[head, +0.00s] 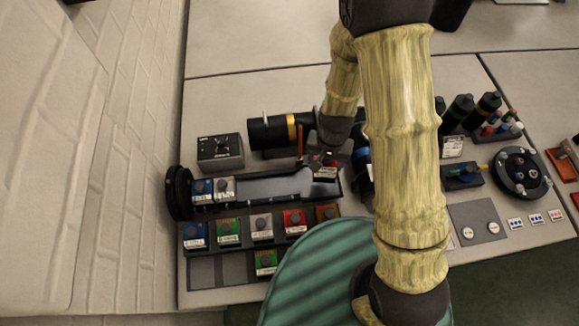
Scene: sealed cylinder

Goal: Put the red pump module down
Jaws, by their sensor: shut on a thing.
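My gripper (318,160) is at the right end of the long dark open tray (265,188), partly hidden by my own wrist. It is shut on a small module with a red top and pale label, the red pump module (327,171). The module is over or in the tray's right end; I cannot tell whether it touches the tray floor. A blue module (202,190) and a white module (224,188) sit side by side in the tray's left end. The middle of the tray is bare.
A round black fixture (522,172) is at right.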

